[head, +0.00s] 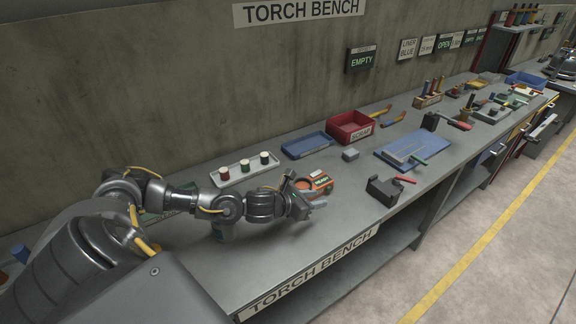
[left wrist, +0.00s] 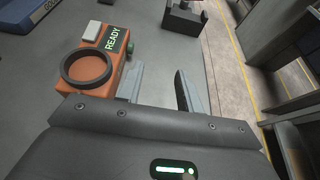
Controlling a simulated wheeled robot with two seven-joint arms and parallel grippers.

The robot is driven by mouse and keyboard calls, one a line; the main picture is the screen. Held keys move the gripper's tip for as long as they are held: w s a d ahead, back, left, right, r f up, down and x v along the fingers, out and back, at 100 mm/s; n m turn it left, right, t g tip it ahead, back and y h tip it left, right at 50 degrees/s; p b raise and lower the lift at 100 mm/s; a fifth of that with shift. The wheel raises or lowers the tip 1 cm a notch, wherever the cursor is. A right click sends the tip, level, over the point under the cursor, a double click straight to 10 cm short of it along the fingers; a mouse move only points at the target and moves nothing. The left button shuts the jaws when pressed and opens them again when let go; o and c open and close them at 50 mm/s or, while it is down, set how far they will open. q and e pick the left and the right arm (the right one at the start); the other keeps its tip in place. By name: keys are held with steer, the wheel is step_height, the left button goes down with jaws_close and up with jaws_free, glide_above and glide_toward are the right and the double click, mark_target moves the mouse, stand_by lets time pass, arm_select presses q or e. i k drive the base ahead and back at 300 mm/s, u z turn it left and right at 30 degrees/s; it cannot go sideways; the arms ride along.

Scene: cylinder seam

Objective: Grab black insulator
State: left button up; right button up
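My left gripper (head: 314,205) is to the right of and nearer than the tray, beside an orange device. In the left wrist view its fingers (left wrist: 160,90) are apart with nothing between them. The tray is not in the left wrist view. My right gripper is not in view.
The orange device (left wrist: 90,68) has a dark ring and a READY display, close beside my left fingers. A black block (head: 384,191) with a red handle stands farther right. Behind are a blue tray (head: 307,145), red SCRAP bin (head: 350,128) and blue mat (head: 410,150). The front bench strip is clear.

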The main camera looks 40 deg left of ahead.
mark_target(265, 160)
steer(key=z, duration=0.75)
steer(key=k, duration=1.05)
steer(key=z, duration=0.55)
steer(key=i, duration=1.2)
steer(key=u, duration=0.7)
steer(key=i, duration=1.8)
steer(key=u, duration=1.85)
steer(key=i, duration=1.05)
steer(key=u, duration=1.15)
